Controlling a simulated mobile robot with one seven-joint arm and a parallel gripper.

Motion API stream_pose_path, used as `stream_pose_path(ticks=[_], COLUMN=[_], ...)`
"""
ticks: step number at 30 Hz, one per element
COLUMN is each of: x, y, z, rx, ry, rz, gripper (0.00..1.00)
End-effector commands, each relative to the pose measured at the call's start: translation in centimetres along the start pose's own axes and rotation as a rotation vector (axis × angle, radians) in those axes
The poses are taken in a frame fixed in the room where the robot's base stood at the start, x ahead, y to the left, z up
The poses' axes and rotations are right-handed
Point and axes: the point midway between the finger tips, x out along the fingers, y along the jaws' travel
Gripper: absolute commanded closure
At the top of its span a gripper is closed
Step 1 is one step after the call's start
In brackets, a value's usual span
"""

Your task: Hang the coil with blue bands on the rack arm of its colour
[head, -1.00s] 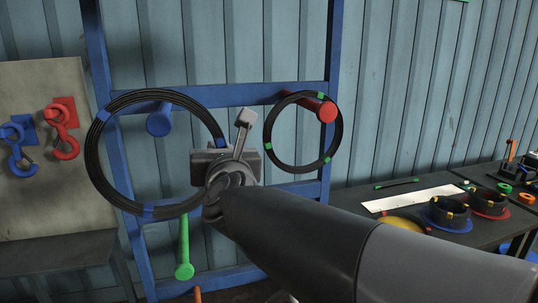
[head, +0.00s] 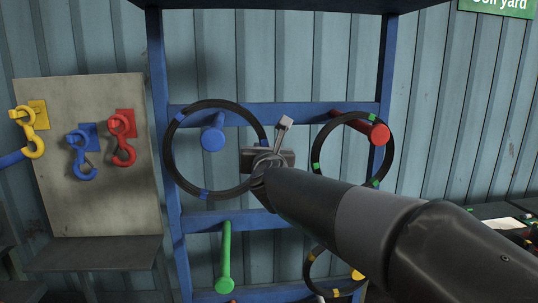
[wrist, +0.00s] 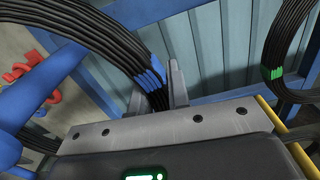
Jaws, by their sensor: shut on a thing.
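The black coil with blue bands (head: 205,195) is upright in front of the rack, its right side held in my gripper (head: 270,158). In the wrist view the fingers (wrist: 160,95) are shut on the coil beside a blue band (wrist: 150,82). The blue rack arm (head: 213,139) shows inside the ring's opening, below its top edge. It also shows large at the left of the wrist view (wrist: 35,95), and its near end seems to come through the ring. I see no clear contact between the coil's top and the arm.
A green-banded coil (head: 315,152) hangs on the red arm (head: 378,134), close right of my gripper. A yellow-banded coil (head: 309,272) is lower right. The green arm (head: 225,258) below is empty. A board (head: 95,205) with coloured hooks stands left.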

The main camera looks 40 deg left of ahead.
Motion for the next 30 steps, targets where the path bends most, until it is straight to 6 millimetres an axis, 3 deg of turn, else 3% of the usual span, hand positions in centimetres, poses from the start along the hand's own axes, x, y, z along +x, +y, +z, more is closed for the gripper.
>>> stream_pose_path(ticks=[15, 22, 30], x=[6.4, 6.2, 6.1], y=[0.1, -0.2, -0.2], z=[-0.2, -2.5, -3.6], rx=[0.004, 0.003, 0.003], ry=[-0.003, -0.002, -0.004], rz=[0.001, -0.001, 0.0], gripper=[1.0, 1.0, 1.0])
